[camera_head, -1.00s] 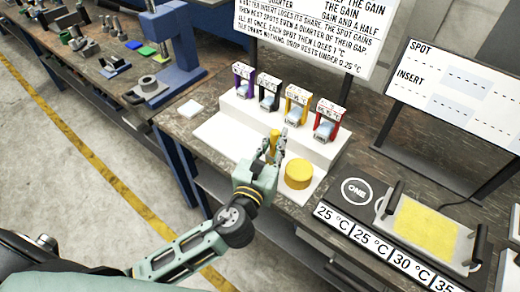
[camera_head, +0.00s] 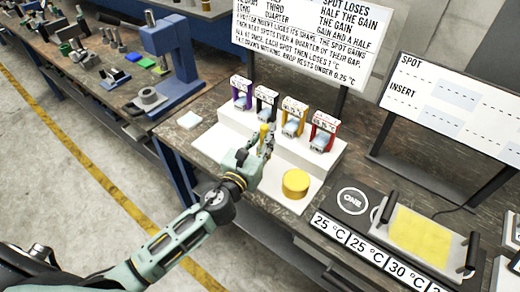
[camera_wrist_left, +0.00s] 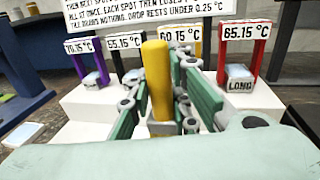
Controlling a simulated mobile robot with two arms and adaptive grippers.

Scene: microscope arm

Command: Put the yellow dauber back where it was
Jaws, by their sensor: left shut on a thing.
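My left gripper (camera_head: 264,146) is shut on the yellow dauber (camera_head: 264,132), an upright yellow cylinder. In the left wrist view the dauber (camera_wrist_left: 157,80) stands between the green fingers. A white stepped stand (camera_head: 225,122) is behind it, with purple, black, yellow and red frames in a row on its upper step. In the wrist view the dauber partly covers the yellow frame (camera_wrist_left: 196,42). A round yellow pot or pad (camera_head: 295,184) is on the white base, right of the gripper. I cannot tell whether the dauber touches the stand. My right gripper is not in view.
A hot plate marked ONE (camera_head: 352,201) with a yellow pad and black handles is at the right. A white square (camera_head: 189,120) lies left of the stand. Sign boards (camera_head: 300,35) rise behind. A blue press (camera_head: 172,60) stands on the far bench.

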